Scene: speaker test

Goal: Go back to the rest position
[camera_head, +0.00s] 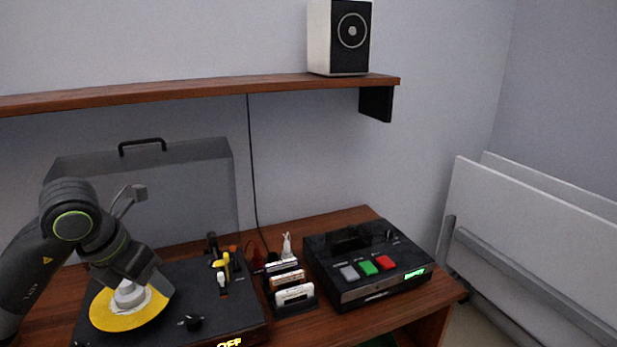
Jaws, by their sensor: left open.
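My left arm comes in from the left, and my left gripper (140,276) is over the turntable (215,310). The gripper is open, close above a pale round piece at the middle of the yellow disc (112,318). Its fingers are partly hidden from this angle, and I cannot tell whether they touch the pale piece. The yellow disc lies on the turntable, whose clear lid (190,190) stands raised behind. My right gripper is not in view.
A black box with grey, green and red buttons (365,267) stands on the wooden desk (440,293). A rack of cassettes (292,295) sits between it and the turntable. A shelf (210,90) carries a speaker (340,37). White panels (530,230) lean at the right.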

